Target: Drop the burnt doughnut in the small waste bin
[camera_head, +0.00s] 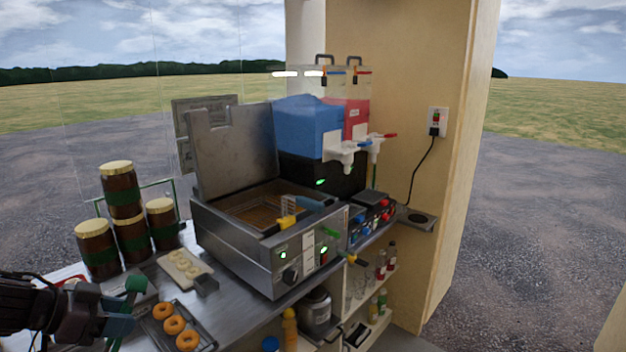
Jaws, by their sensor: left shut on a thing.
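My left gripper (130,305) is at the lower left, over the counter beside a dark tray. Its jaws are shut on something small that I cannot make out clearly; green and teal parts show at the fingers. I cannot pick out a burnt doughnut by its colour. Three golden ring doughnuts (174,326) lie in a row on the dark tray (205,332), just right of the gripper. I cannot make out the small waste bin. My right gripper is not in view.
A steel fryer (240,250) with its lid raised stands right of the tray. Jars with gold lids (122,190) are stacked behind. A pale board (205,268) lies between. Blue (305,125) and red (357,115) drink dispensers stand behind the fryer. Bottles fill shelves below the counter.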

